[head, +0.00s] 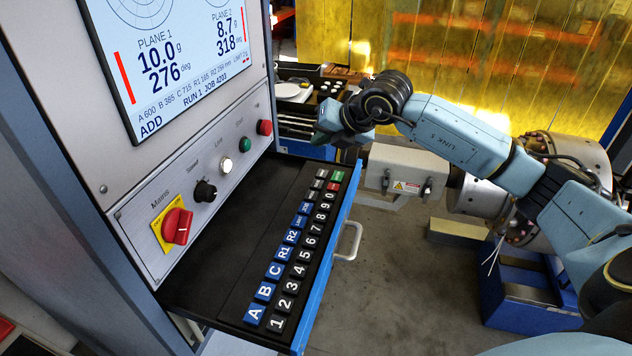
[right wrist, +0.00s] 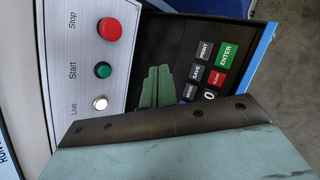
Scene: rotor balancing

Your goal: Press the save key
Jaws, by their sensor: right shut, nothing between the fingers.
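The save key (right wrist: 196,73) is a small dark key with white lettering in the right wrist view. It sits between the print key (right wrist: 205,50) and another dark key, beside the red clear key (right wrist: 217,78). In the head view the save key (head: 317,184) is near the far end of the keypad, its lettering too small to read. My right gripper (head: 325,136) is shut and empty, above the far end of the keypad drawer. Its fingers (right wrist: 158,72) show in the right wrist view over bare black tray, left of the save key. My left gripper is not in view.
The keypad drawer (head: 210,278) juts from the console, with a handle (head: 350,242) on its outer side. The console panel carries a red stop button (head: 265,127), a green start button (head: 245,144) and a red mains switch (head: 177,226). The screen (head: 165,60) reads "ADD".

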